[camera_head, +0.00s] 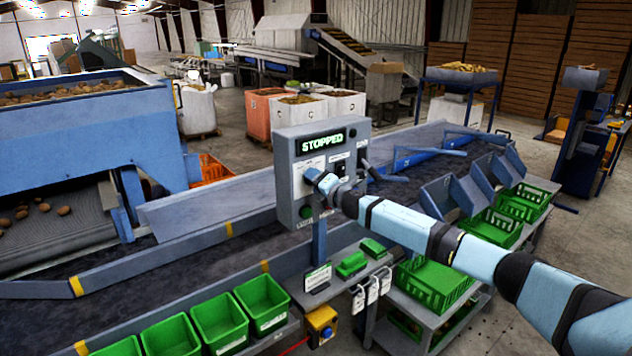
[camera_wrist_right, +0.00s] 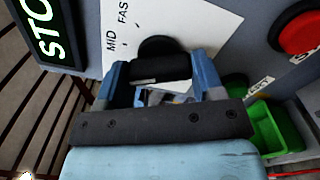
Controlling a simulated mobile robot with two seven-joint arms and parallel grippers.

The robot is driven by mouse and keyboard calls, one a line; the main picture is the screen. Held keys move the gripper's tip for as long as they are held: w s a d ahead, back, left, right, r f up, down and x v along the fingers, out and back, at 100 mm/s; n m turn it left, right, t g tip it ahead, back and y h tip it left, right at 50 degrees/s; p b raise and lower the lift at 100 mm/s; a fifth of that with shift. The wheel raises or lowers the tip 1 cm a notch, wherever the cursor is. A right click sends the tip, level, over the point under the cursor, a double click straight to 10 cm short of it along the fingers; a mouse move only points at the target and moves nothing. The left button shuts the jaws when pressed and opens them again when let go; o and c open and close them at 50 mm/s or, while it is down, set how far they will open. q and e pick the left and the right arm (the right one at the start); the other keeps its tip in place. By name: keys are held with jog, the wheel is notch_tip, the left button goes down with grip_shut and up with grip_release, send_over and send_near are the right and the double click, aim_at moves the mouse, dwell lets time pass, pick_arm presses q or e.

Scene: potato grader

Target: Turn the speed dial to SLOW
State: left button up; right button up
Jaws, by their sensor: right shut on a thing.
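The grey control box (camera_head: 283,150) stands on a post over the conveyor, and its display (camera_head: 322,142) reads STOPPED. My right gripper (camera_head: 322,182) is at the left part of the box's front panel. In the right wrist view my gripper (camera_wrist_right: 160,78) is shut on the black speed dial (camera_wrist_right: 158,46), one finger on each side. The white dial plate (camera_wrist_right: 205,22) shows MID and part of FAST; the rest is covered. The gripper hides where the dial points. My left gripper is in neither view.
A red button (camera_wrist_right: 302,33) is at the right of the panel in the right wrist view. A green button (camera_head: 306,212) is low on the box. Green crates (camera_head: 436,284) and the dark conveyor belt (camera_head: 140,270) lie around and below.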

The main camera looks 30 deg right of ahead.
jog(key=shift+n, duration=1.1)
jog(key=o, duration=0.9)
jog(key=shift+s, duration=0.15)
jog(key=shift+s+d+b, duration=0.2)
jog(key=shift+s+b, duration=0.3)
jog(key=shift+s, duration=1.75)
jog(key=shift+s+d+b, duration=0.15)
jog(key=shift+s+b, duration=0.4)
jog(key=shift+s, duration=1.7)
jog(key=shift+s+d+b, duration=0.2)
jog(key=shift+s+b, duration=0.3)
jog(key=shift+s, duration=1.75)
